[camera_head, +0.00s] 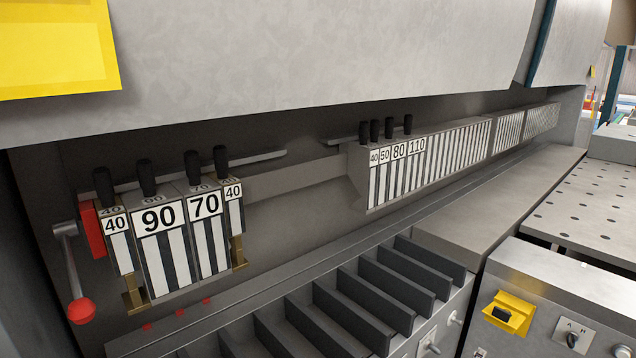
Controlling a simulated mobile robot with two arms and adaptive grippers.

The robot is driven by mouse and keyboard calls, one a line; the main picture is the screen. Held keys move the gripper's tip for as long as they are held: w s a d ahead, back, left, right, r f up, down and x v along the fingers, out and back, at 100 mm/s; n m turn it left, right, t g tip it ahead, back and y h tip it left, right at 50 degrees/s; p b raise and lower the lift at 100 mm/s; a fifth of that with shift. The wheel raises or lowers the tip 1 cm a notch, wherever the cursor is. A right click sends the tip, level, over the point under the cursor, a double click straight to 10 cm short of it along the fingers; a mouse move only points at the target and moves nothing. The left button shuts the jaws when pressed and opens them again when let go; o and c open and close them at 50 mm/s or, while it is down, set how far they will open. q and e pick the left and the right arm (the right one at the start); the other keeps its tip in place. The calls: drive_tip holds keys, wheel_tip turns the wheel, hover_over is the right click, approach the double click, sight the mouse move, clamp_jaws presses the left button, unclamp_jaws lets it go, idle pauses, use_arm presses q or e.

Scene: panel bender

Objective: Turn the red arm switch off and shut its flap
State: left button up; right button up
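A grey lever arm (72,265) with a red ball knob (81,311) hangs down at the far left. Its top joins a pivot beside a red block (92,229). A control panel (560,283) at the lower right carries a yellow plate (509,313) with a black part (502,314) on it. Beside it is a dark rotary switch (572,340) on a light label. I cannot tell which of these is the red arm switch, and no flap can be clearly made out. Neither of my grippers is in view.
Numbered tool segments with black handles (158,217) stand at the left, and more (398,160) stand further right. Dark angled fins (345,318) line the bed in front. A perforated table (590,200) lies at the right. A large grey beam (280,60) overhangs the top.

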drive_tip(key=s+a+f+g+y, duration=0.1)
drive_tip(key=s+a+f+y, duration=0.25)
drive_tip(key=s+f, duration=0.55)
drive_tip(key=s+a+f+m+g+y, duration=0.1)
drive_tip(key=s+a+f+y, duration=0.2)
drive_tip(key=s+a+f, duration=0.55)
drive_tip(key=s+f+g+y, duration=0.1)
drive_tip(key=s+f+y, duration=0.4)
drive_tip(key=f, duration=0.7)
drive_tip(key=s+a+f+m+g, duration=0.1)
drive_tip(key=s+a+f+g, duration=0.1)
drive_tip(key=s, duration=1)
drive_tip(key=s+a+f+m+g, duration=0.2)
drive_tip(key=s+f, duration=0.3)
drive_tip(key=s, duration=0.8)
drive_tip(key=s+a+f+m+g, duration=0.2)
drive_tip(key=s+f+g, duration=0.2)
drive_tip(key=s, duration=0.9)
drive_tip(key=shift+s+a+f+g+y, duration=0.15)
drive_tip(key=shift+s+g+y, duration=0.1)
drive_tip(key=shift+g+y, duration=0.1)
